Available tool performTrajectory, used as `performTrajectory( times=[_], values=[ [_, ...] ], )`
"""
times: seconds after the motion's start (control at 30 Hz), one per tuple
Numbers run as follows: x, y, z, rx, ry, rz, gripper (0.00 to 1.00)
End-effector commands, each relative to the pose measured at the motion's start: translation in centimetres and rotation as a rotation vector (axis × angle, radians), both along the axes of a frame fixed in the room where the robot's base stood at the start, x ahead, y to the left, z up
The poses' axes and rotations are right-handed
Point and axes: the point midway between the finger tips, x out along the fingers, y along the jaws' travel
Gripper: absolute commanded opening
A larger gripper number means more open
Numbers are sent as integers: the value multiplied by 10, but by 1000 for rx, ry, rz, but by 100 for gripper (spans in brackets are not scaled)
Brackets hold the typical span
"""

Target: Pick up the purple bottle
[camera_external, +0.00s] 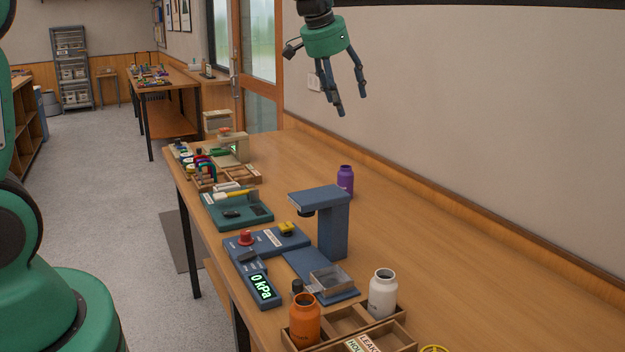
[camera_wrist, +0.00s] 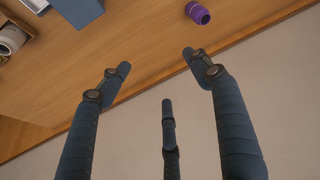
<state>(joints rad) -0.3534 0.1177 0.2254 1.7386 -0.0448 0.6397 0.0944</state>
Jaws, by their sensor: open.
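The purple bottle (camera_external: 345,181) stands upright on the wooden table, behind the blue stand, in the external view. In the wrist view the purple bottle (camera_wrist: 198,13) shows at the top edge, apart from my fingers. My gripper (camera_external: 350,100) hangs in the air above the table near the wall, well above the bottle. Its three dark fingers are spread open and empty; in the wrist view my gripper (camera_wrist: 160,90) has nothing between its fingers.
A blue stand (camera_external: 333,225) rises just in front of the bottle. An orange bottle (camera_external: 305,318) and a white bottle (camera_external: 382,293) stand in a wooden tray (camera_external: 402,340) at the near end. The table right of the purple bottle is clear up to the wall.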

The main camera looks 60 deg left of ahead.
Motion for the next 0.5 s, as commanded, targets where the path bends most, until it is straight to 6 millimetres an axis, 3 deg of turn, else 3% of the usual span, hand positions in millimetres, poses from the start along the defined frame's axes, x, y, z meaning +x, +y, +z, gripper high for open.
performTrajectory(
  times=[0.2,0.5],
  values=[
    [39,58,-55,-4,12,45,63],
    [74,133,-134,-8,23,100,63]
  ],
)
